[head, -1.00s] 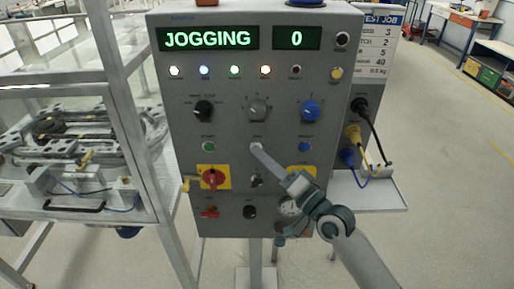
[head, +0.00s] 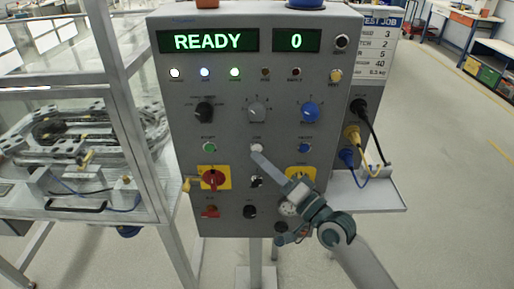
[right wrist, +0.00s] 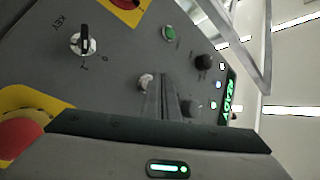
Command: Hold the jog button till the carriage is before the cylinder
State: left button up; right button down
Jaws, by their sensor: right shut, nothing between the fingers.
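The white jog button (head: 257,147) sits mid-panel on the grey control box and shows beside my fingers in the right wrist view (right wrist: 146,82). My right gripper (head: 256,155) is shut and empty, its fingertips just below the button; I cannot tell whether they touch it. Its fingers (right wrist: 168,97) show in the right wrist view. The display (head: 208,41) reads READY, and the counter (head: 297,40) reads 0. The ring track (head: 95,150) lies inside the framed cage at left. I cannot clearly tell the carriage from the cylinder there. My left gripper is out of view.
Nearby on the panel are a green button (head: 209,147), a blue button (head: 305,147), a red rotary switch (head: 212,178) and dark knobs (head: 204,111). Cables (head: 362,140) hang at the box's right side above a small shelf (head: 375,199). Open floor lies to the right.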

jog(key=shift+s, duration=0.1)
jog(key=s+p, duration=0.2)
jog(key=s, duration=0.3)
dwell(0.5)
jog(key=shift+w, duration=0.1)
